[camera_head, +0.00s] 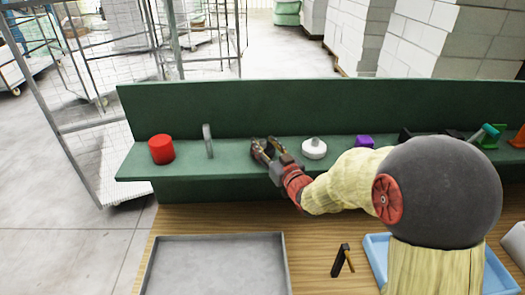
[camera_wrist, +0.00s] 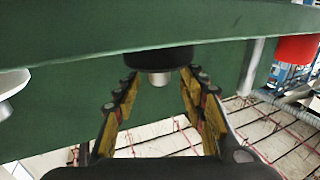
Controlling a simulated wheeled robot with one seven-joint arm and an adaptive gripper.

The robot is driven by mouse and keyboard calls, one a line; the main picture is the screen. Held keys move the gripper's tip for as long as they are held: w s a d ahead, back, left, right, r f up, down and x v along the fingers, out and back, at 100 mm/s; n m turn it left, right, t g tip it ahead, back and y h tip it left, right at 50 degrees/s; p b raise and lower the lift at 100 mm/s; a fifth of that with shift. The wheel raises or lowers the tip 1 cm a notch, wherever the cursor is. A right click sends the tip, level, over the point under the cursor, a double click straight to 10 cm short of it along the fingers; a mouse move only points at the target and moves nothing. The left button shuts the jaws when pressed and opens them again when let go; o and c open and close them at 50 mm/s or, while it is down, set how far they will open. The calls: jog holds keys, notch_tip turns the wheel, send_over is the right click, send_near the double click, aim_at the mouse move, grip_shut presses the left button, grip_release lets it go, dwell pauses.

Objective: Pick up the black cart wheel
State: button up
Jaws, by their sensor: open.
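The black cart wheel (camera_wrist: 158,58) is a dark disc with a short grey hub, seen in the wrist view at the green shelf (camera_wrist: 60,110). My gripper (camera_wrist: 158,82) is open, with its yellow-and-black fingers spread on either side of the hub. The fingertips are close to the wheel; I cannot tell whether they touch it. In the head view my gripper (camera_head: 264,147) is over the green shelf (camera_head: 185,168), and I cannot make out the wheel clearly between the fingers.
A grey upright piece (camera_head: 208,141) and a red cylinder (camera_head: 161,149) stand left of my gripper. A white round part (camera_head: 315,149) is close on its right, then a purple block (camera_head: 364,141). An empty grey tray (camera_head: 215,260) and a blue tray (camera_head: 376,250) lie in front.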

jog(key=shift+x, duration=1.1)
jog(key=c, duration=0.3)
jog(key=c, duration=0.8)
jog(key=shift+r, duration=0.1)
grip_shut()
